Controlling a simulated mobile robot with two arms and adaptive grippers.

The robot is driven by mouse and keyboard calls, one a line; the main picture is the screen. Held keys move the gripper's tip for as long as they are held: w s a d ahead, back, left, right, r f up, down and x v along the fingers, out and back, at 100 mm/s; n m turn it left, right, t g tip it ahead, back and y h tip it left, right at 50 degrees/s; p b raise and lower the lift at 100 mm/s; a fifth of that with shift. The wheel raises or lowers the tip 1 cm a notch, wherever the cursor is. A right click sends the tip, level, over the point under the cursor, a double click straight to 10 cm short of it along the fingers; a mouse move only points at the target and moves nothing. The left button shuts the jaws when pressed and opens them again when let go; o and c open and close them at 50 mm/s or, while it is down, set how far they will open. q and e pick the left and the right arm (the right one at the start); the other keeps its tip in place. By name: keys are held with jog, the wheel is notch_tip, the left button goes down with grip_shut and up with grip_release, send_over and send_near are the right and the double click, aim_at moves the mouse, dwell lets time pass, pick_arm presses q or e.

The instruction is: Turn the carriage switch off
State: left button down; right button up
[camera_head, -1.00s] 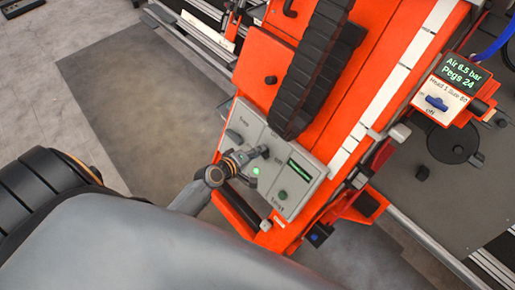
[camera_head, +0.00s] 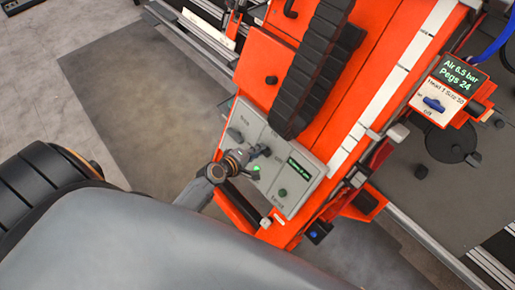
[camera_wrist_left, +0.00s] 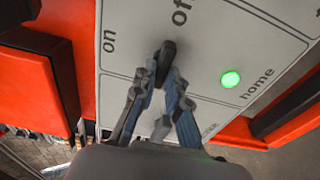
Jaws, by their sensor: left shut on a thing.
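The carriage switch is a small dark lever (camera_wrist_left: 167,52) on a pale grey panel (camera_wrist_left: 220,45) in the left wrist view. It stands just below the word "off" and to the right of "on". My left gripper (camera_wrist_left: 163,78) is shut on the lever, one finger on each side. In the head view my left gripper (camera_head: 262,151) reaches the grey control panel (camera_head: 309,195) from the left and hides the switch. A lit green lamp (camera_wrist_left: 230,79) sits beside the word "home"; it also shows in the head view (camera_head: 255,173). My right gripper is not in view.
The panel also has a dark knob (camera_head: 235,134), a green button (camera_head: 283,192) and a small display (camera_head: 299,168). A black cable chain (camera_head: 312,75) runs up the orange carriage (camera_head: 268,55). A separate box with a blue switch (camera_head: 434,104) stands at right.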

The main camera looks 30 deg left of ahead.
pick_arm(q)
jog(key=c, duration=1.4)
grip_release()
jog(key=shift+o, duration=0.2)
jog(key=v, duration=1.2)
jog(key=s+d+f+m+g+y, duration=0.1)
jog(key=s+f+m+g, duration=0.25)
jog(key=s+f, duration=0.6)
jog(key=s+d+f+m+g+y, duration=0.1)
jog(key=s+f+m+g, duration=0.25)
jog(key=f, duration=1.15)
jog(key=s+d+f+m+g, duration=0.1)
jog(key=s+f+m+g, duration=0.1)
jog(key=s+f+m, duration=0.3)
jog(key=s+d+f+m+g, duration=0.1)
jog(key=s+f+m, duration=0.4)
jog(key=s, duration=0.8)
jog(key=shift+s+f+m+g+y, duration=0.2)
jog(key=shift+f+m+g+y, duration=0.1)
jog(key=shift+f+g+y, duration=0.15)
